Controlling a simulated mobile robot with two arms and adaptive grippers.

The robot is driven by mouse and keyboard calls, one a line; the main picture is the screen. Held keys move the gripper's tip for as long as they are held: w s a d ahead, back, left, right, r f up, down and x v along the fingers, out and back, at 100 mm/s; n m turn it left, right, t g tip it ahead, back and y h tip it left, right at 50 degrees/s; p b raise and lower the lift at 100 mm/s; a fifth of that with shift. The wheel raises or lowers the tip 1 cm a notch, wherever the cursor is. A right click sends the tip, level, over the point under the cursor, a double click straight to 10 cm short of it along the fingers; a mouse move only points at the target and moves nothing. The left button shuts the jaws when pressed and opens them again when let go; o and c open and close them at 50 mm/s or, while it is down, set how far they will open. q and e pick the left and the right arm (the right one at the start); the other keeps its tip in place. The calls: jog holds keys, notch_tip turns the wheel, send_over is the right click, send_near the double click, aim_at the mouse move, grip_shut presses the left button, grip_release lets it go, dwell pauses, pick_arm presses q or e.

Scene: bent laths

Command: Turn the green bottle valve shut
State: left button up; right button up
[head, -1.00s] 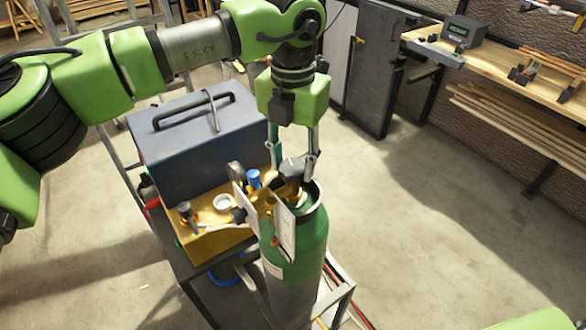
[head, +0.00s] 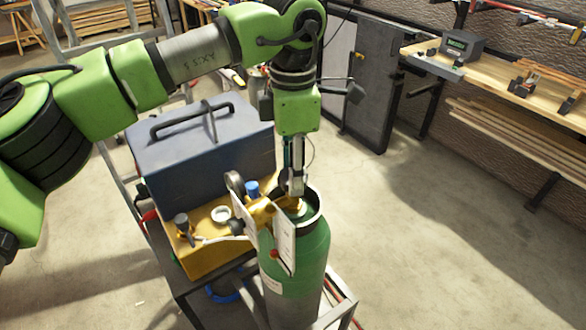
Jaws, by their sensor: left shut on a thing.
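The green bottle (head: 310,252) stands upright on the cart, with an open collar ring around its top and brass valve parts inside. My left gripper (head: 293,188) points straight down into the collar, over the valve. Its fingers appear one behind the other, shut on the valve's dark handwheel, which they now mostly hide. How far the valve is turned cannot be seen. White tags (head: 285,240) hang in front of the valve. My right gripper is out of view.
A dark blue case (head: 195,150) stands on the cart (head: 175,280) left of the bottle, behind a yellow box (head: 205,255) with small fittings on top. A workbench (head: 500,82) is at the back right. The floor on the right is clear.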

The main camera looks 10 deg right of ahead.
pick_arm(q)
jog(key=shift+r+m, duration=0.15)
jog(key=shift+m, duration=1.85)
jog(key=o, duration=1.1)
notch_tip(320, 180, up, 12)
jog(key=shift+f, duration=0.1)
